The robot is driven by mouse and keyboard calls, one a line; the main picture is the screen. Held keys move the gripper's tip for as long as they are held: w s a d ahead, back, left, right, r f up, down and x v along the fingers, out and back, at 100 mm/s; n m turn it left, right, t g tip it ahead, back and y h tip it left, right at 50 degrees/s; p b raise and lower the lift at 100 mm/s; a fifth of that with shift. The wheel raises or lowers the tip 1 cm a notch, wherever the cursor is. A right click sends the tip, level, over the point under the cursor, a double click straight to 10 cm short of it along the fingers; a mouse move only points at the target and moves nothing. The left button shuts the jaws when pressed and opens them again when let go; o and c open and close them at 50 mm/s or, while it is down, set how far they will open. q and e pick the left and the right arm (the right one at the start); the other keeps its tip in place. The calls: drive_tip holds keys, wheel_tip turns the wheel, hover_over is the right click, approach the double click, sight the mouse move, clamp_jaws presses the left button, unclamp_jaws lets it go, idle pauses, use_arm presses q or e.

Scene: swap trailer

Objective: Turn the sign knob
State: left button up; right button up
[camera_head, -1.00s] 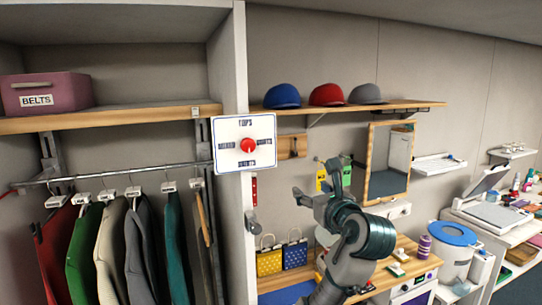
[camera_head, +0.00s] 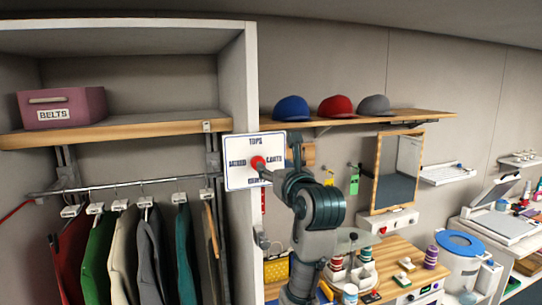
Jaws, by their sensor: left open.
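The sign (camera_head: 238,174) is a white board with a blue border, fixed to the front edge of the cabinet's upright panel. Its red round knob (camera_head: 257,162) sits near the middle, among labels above, below and to each side. The top label reads TOPS; which way the knob points is unclear. My left gripper (camera_head: 279,157) is open at the right side of the sign. One finger reaches across to the knob's lower right edge; I cannot tell whether it touches. The other finger is up and to the right. The gripper covers part of the sign's right side. My right gripper is out of view.
Coats hang from a rail (camera_head: 135,184) left of the sign. A pink BELTS box (camera_head: 62,107) is on the shelf above. Caps sit on a wooden shelf (camera_head: 425,115) at right. A mirror (camera_head: 397,172) and a cluttered counter (camera_head: 400,257) lie beyond my arm.

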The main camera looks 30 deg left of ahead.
sight(255, 164)
use_arm(q)
drive_tip(key=a, duration=0.2)
drive_tip(key=w+a, duration=0.1)
drive_tip(key=a, duration=0.2)
drive_tip(key=w+a+p, duration=0.1)
drive_tip(key=a, duration=0.2)
drive_tip(key=shift+f, duration=0.35)
drive_tip(key=shift+d, duration=0.2)
drive_tip(key=shift+w+d, duration=0.3)
drive_tip(key=shift+d, duration=0.6)
drive_tip(key=c, duration=1.1)
drive_tip(key=shift+a, duration=0.1)
drive_tip(key=shift+s+a, duration=0.1)
drive_tip(key=shift+a, duration=0.05)
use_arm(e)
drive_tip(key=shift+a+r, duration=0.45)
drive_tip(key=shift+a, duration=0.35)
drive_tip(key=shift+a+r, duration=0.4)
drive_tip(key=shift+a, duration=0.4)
